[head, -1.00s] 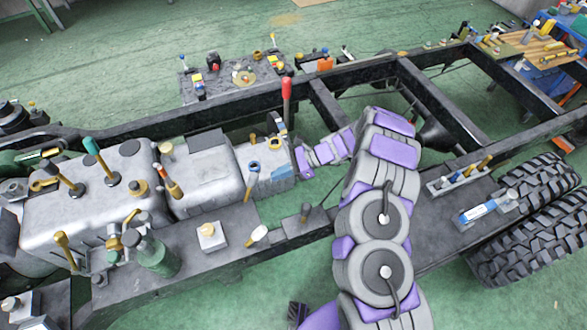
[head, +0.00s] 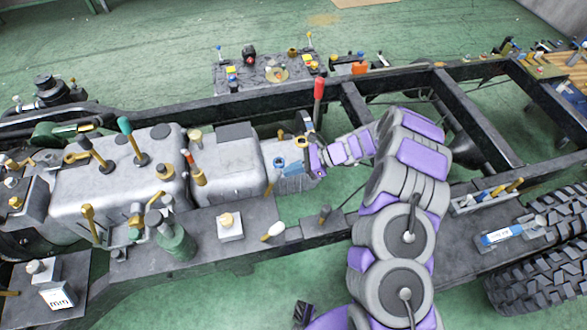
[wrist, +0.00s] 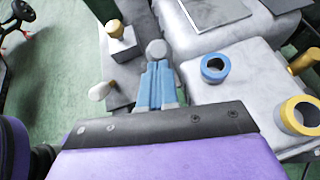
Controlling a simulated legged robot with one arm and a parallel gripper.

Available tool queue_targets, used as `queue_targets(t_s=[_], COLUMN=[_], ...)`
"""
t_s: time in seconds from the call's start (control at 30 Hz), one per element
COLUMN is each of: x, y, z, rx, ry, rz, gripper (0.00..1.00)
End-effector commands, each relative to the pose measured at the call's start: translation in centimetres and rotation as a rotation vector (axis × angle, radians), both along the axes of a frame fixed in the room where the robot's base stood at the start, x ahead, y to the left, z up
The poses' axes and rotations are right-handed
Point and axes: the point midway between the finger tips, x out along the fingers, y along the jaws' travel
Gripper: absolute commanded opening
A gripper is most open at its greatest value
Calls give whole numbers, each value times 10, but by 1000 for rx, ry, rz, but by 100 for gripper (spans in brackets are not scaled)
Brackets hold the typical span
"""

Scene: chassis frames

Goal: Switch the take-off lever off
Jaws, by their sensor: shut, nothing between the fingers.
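Several levers stand on and around the grey gearbox housing (head: 225,172); I cannot tell for sure which is the take-off lever. A red-handled lever (head: 319,90) stands upright at its right end. A blue ring-topped part (head: 278,163) is near my gripper and also shows in the wrist view (wrist: 215,68). My gripper (wrist: 157,85) has its blue fingers shut and empty, over the housing's near edge. A round grey knob (wrist: 156,50) appears just beyond the fingertips; contact is unclear.
A yellow ring (wrist: 300,115) lies to the right of my fingers. A white block with a tan knob (head: 230,225) and a pale knob (head: 274,231) sit on the near rail. Black chassis rails (head: 420,85) cross behind. A tyre (head: 545,250) is at right.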

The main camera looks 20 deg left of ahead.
Motion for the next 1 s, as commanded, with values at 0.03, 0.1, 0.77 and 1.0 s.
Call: queue_targets(t_s=[0.03,0.1,0.77,1.0], x=[-1,-2,-32,-47], y=[1,2,50,72], z=[1,2,29,30], rx=[-4,-12,-307,-450], ry=[-1,-5,-187,-271], rz=[1,2,9,9], gripper=[0,0,0,0])
